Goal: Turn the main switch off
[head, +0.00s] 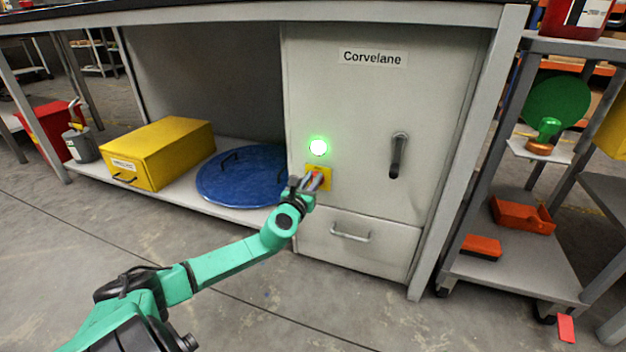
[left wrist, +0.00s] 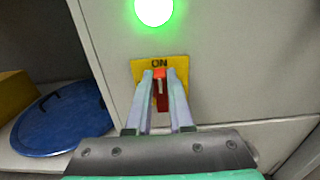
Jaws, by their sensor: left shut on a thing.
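The main switch is a red handle (left wrist: 160,88) on a yellow plate (head: 325,178) on the front of the grey cabinet marked "Corvelane" (head: 350,100). In the left wrist view the plate (left wrist: 178,68) reads "ON" at its top, and the red handle stands upright with a pale mark. My left gripper (head: 315,180) is at the switch, its two fingers (left wrist: 161,80) shut on the red handle, one on each side. The fingers hide part of the plate. A round green lamp (head: 318,147) glows above the switch; it also shows in the left wrist view (left wrist: 154,8). My right gripper is not in view.
A black door handle (head: 398,155) is to the right of the switch and a drawer handle (head: 350,235) is below. A blue round lid (head: 240,178) and a yellow box (head: 160,150) lie on the low shelf at left. A shelf rack (head: 515,260) stands at right.

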